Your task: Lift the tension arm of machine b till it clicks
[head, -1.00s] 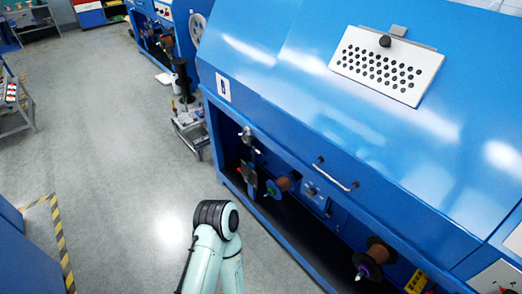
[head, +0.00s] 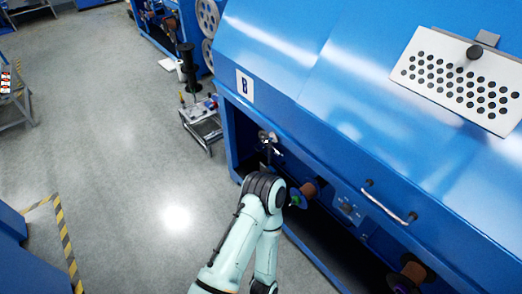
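Machine b (head: 330,80) is the large blue machine with a white label marked B (head: 244,86) on its left end. In the open bay under its hood, a small silver and dark fitting (head: 268,141) shows near the left post. It may belong to the tension arm, but it is too small to tell. My pale green arm rises from the bottom centre, and its black joint covers the area just below this fitting. Neither gripper can be made out in the head view.
A brown spool (head: 309,187) and another spool (head: 413,271) sit in the bay, with a metal handle (head: 390,204) between them. A small metal cart (head: 203,128) stands left of the machine.

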